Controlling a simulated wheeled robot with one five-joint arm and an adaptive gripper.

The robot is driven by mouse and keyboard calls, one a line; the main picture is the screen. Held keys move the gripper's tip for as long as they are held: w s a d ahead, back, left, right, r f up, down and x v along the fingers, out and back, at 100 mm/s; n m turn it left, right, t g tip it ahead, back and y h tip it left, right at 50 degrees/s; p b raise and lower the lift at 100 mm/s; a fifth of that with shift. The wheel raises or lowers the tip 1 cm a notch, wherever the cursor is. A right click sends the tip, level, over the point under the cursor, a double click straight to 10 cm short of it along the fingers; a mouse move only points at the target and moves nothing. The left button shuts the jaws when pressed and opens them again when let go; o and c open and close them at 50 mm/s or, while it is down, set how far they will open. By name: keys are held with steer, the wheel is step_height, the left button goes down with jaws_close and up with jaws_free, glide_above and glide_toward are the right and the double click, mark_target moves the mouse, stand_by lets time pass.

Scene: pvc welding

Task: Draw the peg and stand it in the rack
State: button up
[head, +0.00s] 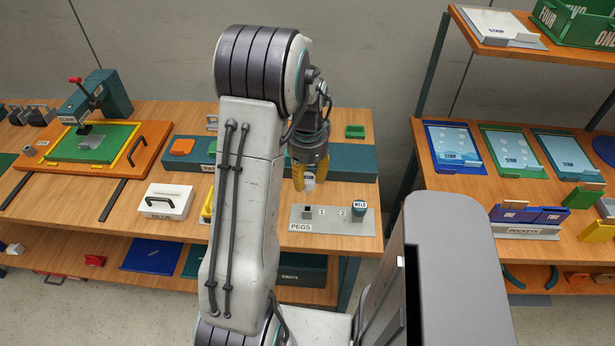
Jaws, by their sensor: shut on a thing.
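My gripper (309,178), with yellow fingers, is shut on a small pale peg (309,184), mostly hidden between the fingers. It hangs above and behind the grey rack (333,227) labelled PEGS, near the rack's left half. The rack has places marked 1 and 2. A small dark square socket (307,212) shows beside the 1. A peg with a teal top marked WELD (359,208) stands upright beside the 2. I cannot tell how high the held peg is above the table.
A long dark teal block (350,164) lies behind the rack, with a small green tray (355,131) beyond it. A white box with a black handle (165,201) and an orange press board (60,150) are at left. Shelves with blue and green trays (455,150) stand at right.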

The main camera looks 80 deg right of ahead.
mark_target(308, 193)
steer(key=shift+f+b, duration=2.4)
steer(key=shift+f, duration=0.35)
steer(key=shift+b, duration=0.5)
steer(key=shift+f+b, duration=1.65)
steer(key=shift+f, duration=0.4)
steer(key=o, duration=1.2)
steer(key=shift+o, duration=0.2)
steer(key=shift+r, duration=0.15)
step_height(308, 193, up, 12)
steer(key=shift+f, duration=0.15)
stand_by(0.5)
